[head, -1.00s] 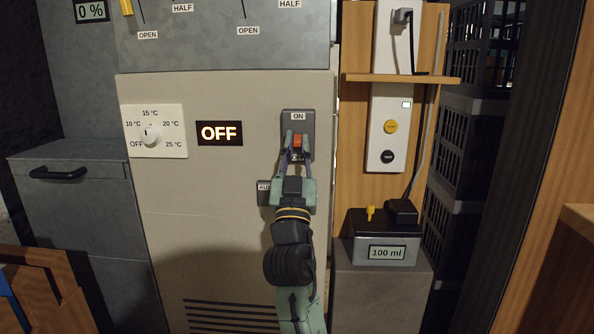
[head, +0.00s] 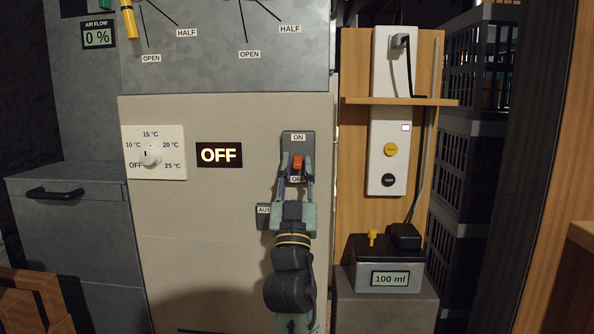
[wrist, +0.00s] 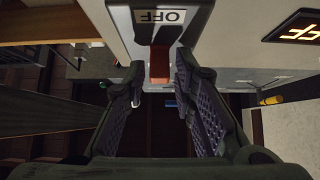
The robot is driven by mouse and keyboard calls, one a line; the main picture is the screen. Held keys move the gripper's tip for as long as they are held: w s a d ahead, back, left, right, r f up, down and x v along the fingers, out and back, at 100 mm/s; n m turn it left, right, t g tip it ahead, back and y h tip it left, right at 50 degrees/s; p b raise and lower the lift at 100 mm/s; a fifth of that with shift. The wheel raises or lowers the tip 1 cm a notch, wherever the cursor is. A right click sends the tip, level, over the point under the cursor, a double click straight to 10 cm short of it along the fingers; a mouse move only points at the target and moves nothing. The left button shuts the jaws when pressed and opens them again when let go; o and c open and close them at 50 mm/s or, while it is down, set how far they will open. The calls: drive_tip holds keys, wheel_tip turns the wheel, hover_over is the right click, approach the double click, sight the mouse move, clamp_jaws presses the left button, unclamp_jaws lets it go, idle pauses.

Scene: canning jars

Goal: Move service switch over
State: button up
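The service switch (head: 298,142) is a dark grey plate on the beige cabinet, with ON above and OFF below. Its small red-orange lever (head: 297,163) sits low on the plate, close to the OFF label. The lit display (head: 219,155) to its left reads OFF. My gripper (head: 297,168) is open at the switch, one finger on each side of the lever. In the wrist view the lever (wrist: 160,65) stands between the two fingertips with gaps showing, and nothing is gripped. The OFF label (wrist: 160,16) appears upside down there.
Left of the display is a temperature dial (head: 151,157). An AUTO plate (head: 265,216) sits just below the switch, partly hidden by my gripper. To the right are a wooden board with a shelf (head: 400,101), a white button box (head: 388,125) and a 100 ml container (head: 388,262).

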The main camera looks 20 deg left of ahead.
drive_tip(key=shift+o, duration=0.8)
drive_tip(key=shift+r, duration=0.1)
wheel_tip(320, 180, up, 10)
drive_tip(key=shift+f, duration=0.1)
